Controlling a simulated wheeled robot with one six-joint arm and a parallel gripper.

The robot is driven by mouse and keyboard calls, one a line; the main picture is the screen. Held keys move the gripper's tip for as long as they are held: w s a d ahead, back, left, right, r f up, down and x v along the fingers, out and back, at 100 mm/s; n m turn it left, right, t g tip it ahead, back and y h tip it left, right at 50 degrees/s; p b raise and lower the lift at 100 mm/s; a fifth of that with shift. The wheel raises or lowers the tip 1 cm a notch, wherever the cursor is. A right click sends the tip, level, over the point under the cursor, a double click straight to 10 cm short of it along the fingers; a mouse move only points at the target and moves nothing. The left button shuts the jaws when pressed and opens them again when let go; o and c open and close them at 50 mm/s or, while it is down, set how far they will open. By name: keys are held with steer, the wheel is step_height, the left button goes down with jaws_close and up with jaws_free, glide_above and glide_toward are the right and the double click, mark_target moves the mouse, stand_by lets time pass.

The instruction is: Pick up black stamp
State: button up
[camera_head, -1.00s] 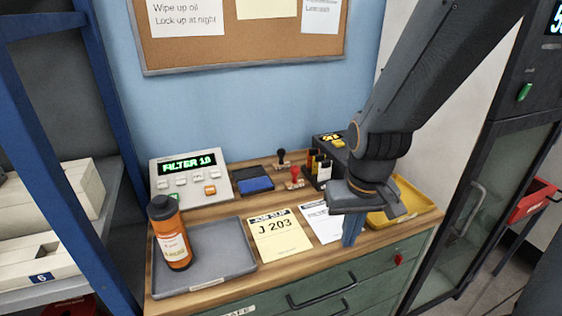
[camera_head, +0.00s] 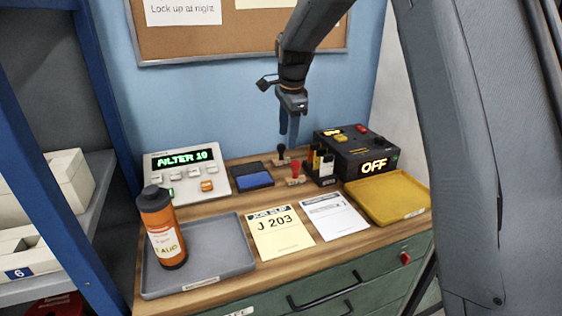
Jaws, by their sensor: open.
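The black stamp (camera_head: 281,153) stands upright at the back of the bench, its dark knob on a small wooden base. A red stamp (camera_head: 295,173) stands just in front of it and to the right. My gripper (camera_head: 288,140) points down from above with its blue-grey fingers open, at or just above the black stamp's knob. The fingers partly overlap the stamp in this view, and I cannot tell whether they touch it.
A blue ink pad (camera_head: 255,180) lies left of the stamps. A rack of small bottles (camera_head: 321,165) and a black control box (camera_head: 357,150) stand close on the right. An orange bottle (camera_head: 162,230) stands on the grey tray (camera_head: 225,262). A yellow tray (camera_head: 400,205) lies at right.

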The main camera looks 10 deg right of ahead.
mark_target(282, 155)
steer(key=w, duration=0.1)
steer(key=w+a+m, duration=0.1)
steer(key=shift+w+a+r, duration=0.15)
steer(key=shift+w+r, duration=0.05)
steer(key=shift+w, duration=0.15)
steer(key=shift+w+f+m, duration=0.15)
steer(key=shift+f+m, duration=0.05)
steer(key=shift+m, duration=0.1)
steer(key=shift+s+p+x, duration=0.15)
steer(key=shift+p+x, duration=0.45)
steer(key=shift+x, duration=1.2)
steer(key=shift+s+p+x, duration=0.15)
steer(key=shift+p+x, duration=0.4)
steer(key=shift+x, duration=1.25)
steer(key=shift+f, duration=0.1)
steer(key=shift+c, duration=0.3)
steer(key=c, duration=1.1)
